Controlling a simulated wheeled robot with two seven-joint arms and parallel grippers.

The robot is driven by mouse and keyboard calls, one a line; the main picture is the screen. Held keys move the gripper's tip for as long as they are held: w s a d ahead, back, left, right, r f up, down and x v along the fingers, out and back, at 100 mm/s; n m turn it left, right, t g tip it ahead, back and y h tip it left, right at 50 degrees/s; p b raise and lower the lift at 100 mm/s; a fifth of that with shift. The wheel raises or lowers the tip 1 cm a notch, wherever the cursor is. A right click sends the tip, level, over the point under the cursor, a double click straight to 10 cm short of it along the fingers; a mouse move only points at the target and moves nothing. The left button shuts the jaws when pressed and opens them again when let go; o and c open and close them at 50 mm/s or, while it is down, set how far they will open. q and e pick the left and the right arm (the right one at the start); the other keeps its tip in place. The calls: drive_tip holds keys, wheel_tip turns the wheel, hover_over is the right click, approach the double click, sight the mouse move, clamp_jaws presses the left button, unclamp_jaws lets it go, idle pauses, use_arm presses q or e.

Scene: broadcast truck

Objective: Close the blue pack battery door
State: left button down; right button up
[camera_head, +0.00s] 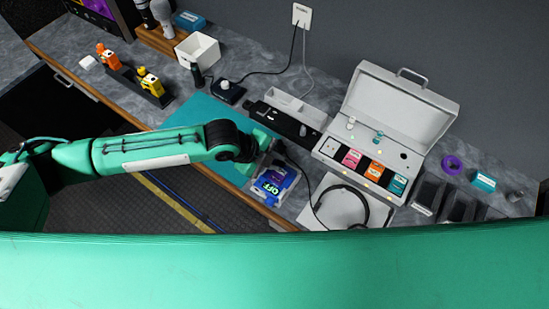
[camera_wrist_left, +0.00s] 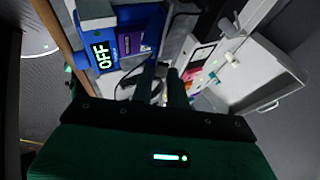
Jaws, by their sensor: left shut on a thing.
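The blue pack (camera_head: 264,187) lies on the counter near its front edge, with a lit OFF display and a purple panel. It also shows at the top left of the left wrist view (camera_wrist_left: 84,42). My left gripper (camera_head: 272,152) is at the pack's far side, low over the counter. In the left wrist view its two dark fingers (camera_wrist_left: 161,75) are close together beside the dark blue part of the pack. They are shut on a thin part there, which looks like the battery door; the fingers mostly hide it. My right gripper is out of view.
An open white case (camera_head: 400,105) with coloured cards stands to the right of the pack. A teal mat (camera_head: 190,112) lies left, partly under my arm. A white bin (camera_head: 198,52) stands farther back.

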use_arm(q)
drive_tip(key=c, duration=1.4)
unclamp_jaws()
drive_tip(key=shift+f, duration=0.15)
drive_tip(key=shift+c, duration=0.2)
drive_tip(key=shift+a, duration=0.1)
drive_tip(key=b+v, duration=0.3)
drive_tip(key=v, duration=1)
drive_tip(key=shift+r, duration=0.4)
drive_tip(key=shift+a, duration=0.15)
